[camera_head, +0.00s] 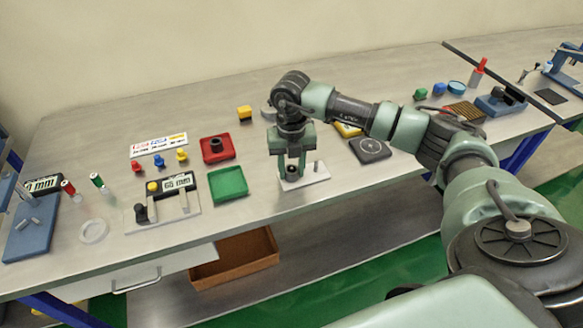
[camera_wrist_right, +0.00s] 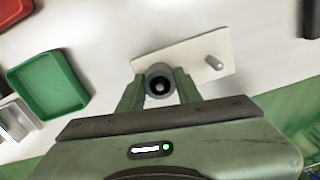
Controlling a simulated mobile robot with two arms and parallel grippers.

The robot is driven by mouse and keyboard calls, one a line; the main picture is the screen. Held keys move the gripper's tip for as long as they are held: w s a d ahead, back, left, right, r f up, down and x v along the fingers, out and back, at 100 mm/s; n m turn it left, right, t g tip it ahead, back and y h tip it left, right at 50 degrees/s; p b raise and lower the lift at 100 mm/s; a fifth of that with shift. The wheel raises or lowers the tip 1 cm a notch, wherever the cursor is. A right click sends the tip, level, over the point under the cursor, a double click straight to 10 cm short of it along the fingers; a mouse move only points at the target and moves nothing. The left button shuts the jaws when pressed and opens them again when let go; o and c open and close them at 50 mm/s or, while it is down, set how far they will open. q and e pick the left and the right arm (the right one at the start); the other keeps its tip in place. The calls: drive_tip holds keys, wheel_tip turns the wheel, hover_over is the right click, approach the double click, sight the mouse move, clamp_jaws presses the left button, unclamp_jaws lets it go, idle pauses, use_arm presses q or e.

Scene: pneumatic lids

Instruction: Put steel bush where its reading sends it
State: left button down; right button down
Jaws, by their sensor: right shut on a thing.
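My right gripper (camera_head: 292,172) points down over a small white plate (camera_head: 316,174) and is shut on a grey ring, the steel bush (camera_wrist_right: 160,84). The bush sits between the fingertips, at the plate's near-left part; I cannot tell whether it touches the plate or surrounds a peg. A short metal peg (camera_wrist_right: 215,63) stands on the plate's other end. A gauge with a display (camera_head: 178,182) stands left, its reading too small to read surely. A red tray (camera_head: 205,157) holds a dark ring, and a green tray (camera_head: 228,184) is empty. My left gripper is out of view.
A label card (camera_head: 158,144) with coloured knobs in front lies behind the gauge. A yellow block (camera_head: 244,113) sits behind the red tray. A dark square pad (camera_head: 370,150) lies right of the plate. A clear ring (camera_head: 93,231) lies left. Bare table lies before the plate.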

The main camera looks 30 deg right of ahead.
drive_tip(key=shift+c, duration=2.4)
unclamp_jaws()
drive_tip(key=shift+r+p, duration=2.35)
drive_tip(key=shift+r, duration=1.2)
